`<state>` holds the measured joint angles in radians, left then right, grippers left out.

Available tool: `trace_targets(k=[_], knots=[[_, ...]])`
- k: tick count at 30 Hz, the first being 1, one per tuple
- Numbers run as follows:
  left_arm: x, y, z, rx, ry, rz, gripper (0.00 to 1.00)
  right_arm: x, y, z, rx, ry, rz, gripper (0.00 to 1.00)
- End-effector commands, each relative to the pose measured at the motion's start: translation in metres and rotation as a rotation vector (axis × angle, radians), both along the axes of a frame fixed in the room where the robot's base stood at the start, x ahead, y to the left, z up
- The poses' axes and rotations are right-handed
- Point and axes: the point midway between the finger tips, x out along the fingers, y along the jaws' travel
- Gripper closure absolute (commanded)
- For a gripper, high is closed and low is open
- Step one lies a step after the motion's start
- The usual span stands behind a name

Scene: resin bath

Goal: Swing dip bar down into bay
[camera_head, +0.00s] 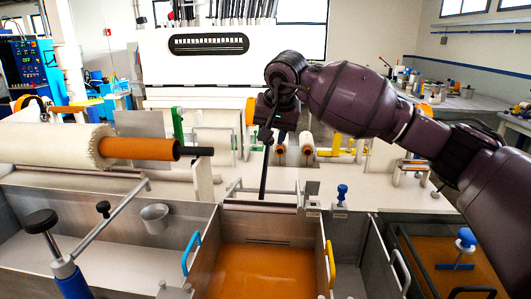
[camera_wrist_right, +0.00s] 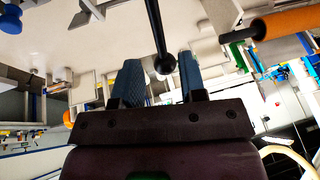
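The dip bar shows as a black rod (camera_head: 263,178), standing nearly upright behind the middle bay. Its upper end is at my right gripper (camera_head: 265,132), partly hidden by the wrist. In the right wrist view the black rod (camera_wrist_right: 157,25) ends in a round knob between the two blue fingers of my right gripper (camera_wrist_right: 160,80). The fingers are apart, with a gap beside the knob; it lies very near the right-hand finger. The middle bay (camera_head: 262,225) is a metal trough with orange-brown resin below the rod. My left gripper is not in view.
A blue handle (camera_head: 191,252) and a yellow handle (camera_head: 330,264) flank the bay. A large pale roller (camera_head: 50,148) with an orange core lies at left. A black-knobbed lever (camera_head: 42,222) stands front left. Another orange bath (camera_head: 440,262) is at right.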

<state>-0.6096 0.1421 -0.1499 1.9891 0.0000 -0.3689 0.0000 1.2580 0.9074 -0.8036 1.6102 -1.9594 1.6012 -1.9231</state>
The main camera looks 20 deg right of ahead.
Motion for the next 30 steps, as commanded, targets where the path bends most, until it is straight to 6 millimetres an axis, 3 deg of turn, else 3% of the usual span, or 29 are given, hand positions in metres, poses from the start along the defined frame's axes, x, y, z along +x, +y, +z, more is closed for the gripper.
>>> trace_targets(k=[6,12,26,30], knots=[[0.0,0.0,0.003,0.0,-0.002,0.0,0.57,0.016,0.002,-0.036,0.002,0.004,0.0,0.62],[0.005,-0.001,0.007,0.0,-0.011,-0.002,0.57,0.026,0.003,-0.057,0.002,0.002,0.0,0.62],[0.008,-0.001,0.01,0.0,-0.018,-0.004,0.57,0.03,0.003,-0.067,0.0,0.0,0.0,0.62],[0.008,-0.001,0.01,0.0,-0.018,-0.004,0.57,0.03,0.003,-0.067,0.0,0.001,0.0,0.82]])
